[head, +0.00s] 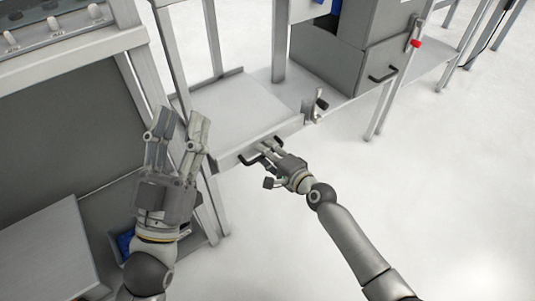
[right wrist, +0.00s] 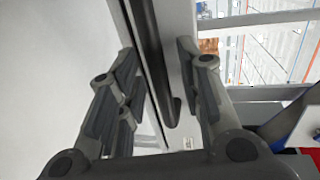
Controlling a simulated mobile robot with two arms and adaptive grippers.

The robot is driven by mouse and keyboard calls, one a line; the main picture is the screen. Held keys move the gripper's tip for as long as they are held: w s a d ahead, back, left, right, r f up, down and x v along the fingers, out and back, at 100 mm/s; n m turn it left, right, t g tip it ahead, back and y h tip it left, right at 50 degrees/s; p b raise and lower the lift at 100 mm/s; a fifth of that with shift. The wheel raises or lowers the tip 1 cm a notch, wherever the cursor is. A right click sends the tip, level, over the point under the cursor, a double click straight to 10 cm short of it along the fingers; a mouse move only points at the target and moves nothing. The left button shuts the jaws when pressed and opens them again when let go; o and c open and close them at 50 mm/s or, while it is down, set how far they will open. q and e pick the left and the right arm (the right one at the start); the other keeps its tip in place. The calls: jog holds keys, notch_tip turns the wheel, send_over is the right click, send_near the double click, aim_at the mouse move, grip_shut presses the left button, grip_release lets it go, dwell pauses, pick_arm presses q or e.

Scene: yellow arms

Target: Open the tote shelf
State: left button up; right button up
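The tote shelf (head: 235,108) is a flat light-grey tray in a metal frame in the middle of the head view. A black handle (head: 248,160) is on its front edge. My right gripper (head: 266,147) is at this handle. In the right wrist view my right gripper (right wrist: 157,75) is open, with one finger on each side of the dark handle bar (right wrist: 152,60). Gaps show between the bar and the fingers; firm contact cannot be seen. My left gripper (head: 179,122) is open and empty, left of the shelf, its fingers pointing up the picture.
A metal latch (head: 315,106) stands at the shelf's right front corner. Right of it is a grey cabinet (head: 350,55) with a black handle and a red-tipped lever (head: 415,43). A grey bench (head: 75,50) and frame posts stand on the left. The floor at right is clear.

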grip_shut()
dwell(0.5)
